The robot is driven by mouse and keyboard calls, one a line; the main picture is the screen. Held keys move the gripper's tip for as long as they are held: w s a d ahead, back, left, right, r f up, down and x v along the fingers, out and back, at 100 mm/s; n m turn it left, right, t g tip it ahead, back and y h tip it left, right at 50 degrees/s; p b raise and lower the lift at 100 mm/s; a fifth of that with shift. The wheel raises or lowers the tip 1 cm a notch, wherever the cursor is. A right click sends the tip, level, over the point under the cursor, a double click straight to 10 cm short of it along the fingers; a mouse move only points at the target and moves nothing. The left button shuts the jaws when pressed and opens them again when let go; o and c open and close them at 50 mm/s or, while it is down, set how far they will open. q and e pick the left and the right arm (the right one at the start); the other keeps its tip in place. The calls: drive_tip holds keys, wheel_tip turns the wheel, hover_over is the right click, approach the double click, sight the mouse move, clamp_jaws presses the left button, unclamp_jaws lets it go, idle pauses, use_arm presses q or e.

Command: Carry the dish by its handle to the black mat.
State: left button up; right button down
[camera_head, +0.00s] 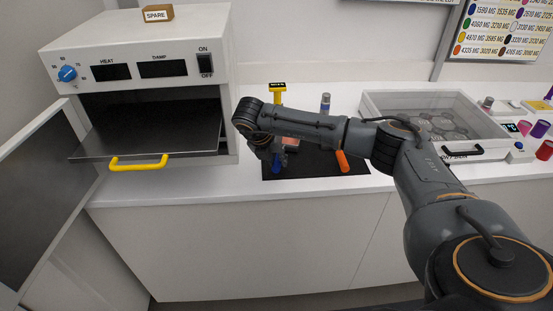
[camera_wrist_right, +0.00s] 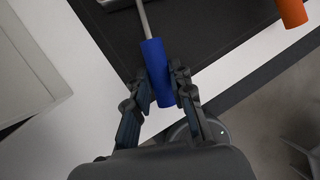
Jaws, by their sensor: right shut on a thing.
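My right gripper (camera_wrist_right: 160,88) is shut on a blue handle (camera_wrist_right: 155,60), its fingers on either side of it. A thin metal rod runs from this handle to the top edge of the right wrist view, where only a sliver of a grey thing shows. The black mat (camera_wrist_right: 215,25) lies below the handle. In the head view my right gripper (camera_head: 277,160) is over the left part of the mat (camera_head: 315,169). A small pinkish patch (camera_head: 290,142) shows behind my arm; the dish is mostly hidden. My left gripper is not in view.
An orange handle (camera_head: 343,161) lies on the mat to the right. At left stands a white oven (camera_head: 140,35), its door open and its shelf with a yellow handle (camera_head: 138,163) pulled out. A clear-lidded case (camera_head: 425,104) stands at right.

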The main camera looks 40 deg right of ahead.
drive_tip(key=shift+f, duration=0.25)
drive_tip(key=c, duration=1.1)
unclamp_jaws()
drive_tip(key=shift+r, duration=0.1)
drive_tip(key=shift+r+p, duration=1.45)
drive_tip(key=shift+r, duration=1.55)
drive_tip(key=shift+s+f, duration=0.1)
